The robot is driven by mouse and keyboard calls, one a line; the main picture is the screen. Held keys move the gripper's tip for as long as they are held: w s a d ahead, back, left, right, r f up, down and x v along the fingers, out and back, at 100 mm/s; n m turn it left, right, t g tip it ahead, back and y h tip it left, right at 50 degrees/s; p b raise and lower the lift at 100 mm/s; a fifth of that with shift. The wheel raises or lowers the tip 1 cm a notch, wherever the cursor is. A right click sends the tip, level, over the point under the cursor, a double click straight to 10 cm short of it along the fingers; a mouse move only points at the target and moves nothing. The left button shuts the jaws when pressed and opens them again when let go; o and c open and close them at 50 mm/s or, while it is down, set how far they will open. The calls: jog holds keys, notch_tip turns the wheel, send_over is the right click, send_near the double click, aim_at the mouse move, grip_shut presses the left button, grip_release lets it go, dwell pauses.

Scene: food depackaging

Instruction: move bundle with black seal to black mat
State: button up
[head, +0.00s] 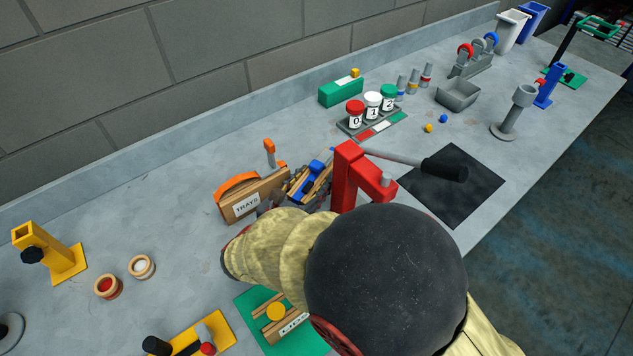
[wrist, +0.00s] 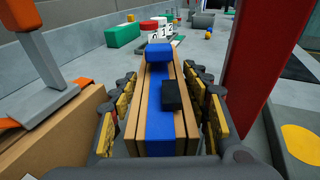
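The bundle with the black seal (wrist: 155,125) is a stack of tan slats with a blue band, a black block and a blue block on top. In the head view the blue-banded bundle (head: 312,181) is beside the TRAYS box, partly hidden by my arm. My gripper (wrist: 163,72) has its yellow-padded fingers on both sides of the bundle, with narrow gaps showing, so it looks open around it. The black mat (head: 438,190) lies flat at the right, with a grey rod and black handle above it.
A red post (head: 346,175) stands close right of the bundle. The TRAYS box (head: 262,197) with an orange handle is close left. A green mat (head: 247,298) holds a slatted piece with a yellow disc. Jars (head: 372,105) stand behind. The mat's surface looks clear.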

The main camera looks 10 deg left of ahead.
grip_shut()
dwell(0.5)
jog(key=shift+r, duration=0.2)
notch_tip(320, 180, up, 28)
jog(key=p, duration=0.8)
